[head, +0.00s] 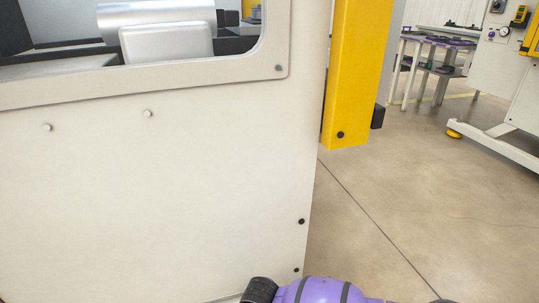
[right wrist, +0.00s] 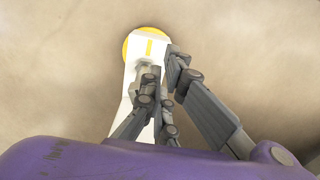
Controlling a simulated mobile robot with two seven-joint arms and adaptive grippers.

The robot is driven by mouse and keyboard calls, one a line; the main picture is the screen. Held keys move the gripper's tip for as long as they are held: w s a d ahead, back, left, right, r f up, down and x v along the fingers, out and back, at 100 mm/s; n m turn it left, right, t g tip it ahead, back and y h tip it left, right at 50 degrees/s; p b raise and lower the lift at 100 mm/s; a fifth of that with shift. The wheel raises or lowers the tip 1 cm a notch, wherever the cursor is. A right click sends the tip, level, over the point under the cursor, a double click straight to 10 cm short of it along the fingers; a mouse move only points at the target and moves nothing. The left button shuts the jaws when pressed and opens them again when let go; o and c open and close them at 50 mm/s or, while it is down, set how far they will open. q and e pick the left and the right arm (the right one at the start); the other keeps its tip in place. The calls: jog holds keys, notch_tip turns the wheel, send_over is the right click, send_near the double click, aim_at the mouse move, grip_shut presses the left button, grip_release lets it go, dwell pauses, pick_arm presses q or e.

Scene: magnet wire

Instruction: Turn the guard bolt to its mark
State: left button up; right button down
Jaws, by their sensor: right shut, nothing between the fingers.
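I cannot single out the guard bolt. On the cream machine cabinet (head: 170,200) in the head view, two light bolt heads (head: 148,113) sit below the window, and a grey bolt (head: 278,68) sits at the window frame's lower right corner. Dark bolts (head: 301,221) run down the cabinet's right edge. In the right wrist view my right gripper (right wrist: 163,66) is shut and empty. Its grey fingers lie in front of a white part with a yellow round pad (right wrist: 131,46). I cannot tell whether they touch it. My left gripper is not in view.
A yellow post (head: 357,75) stands just right of the cabinet. Open concrete floor (head: 430,200) lies beyond it. A workbench (head: 440,42) and another machine with a yellow foot (head: 455,134) stand farther back. My purple arm crosses the bottom of the head view.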

jog(key=r+p, duration=0.1)
jog(key=r, duration=0.1)
jog(key=r+p, duration=0.1)
jog(key=r, duration=0.1)
jog(key=r+p, duration=0.1)
jog(key=r, duration=0.1)
jog(key=shift+w+d, duration=0.2)
jog(key=shift+w, duration=0.15)
jog(key=shift+f, duration=0.1)
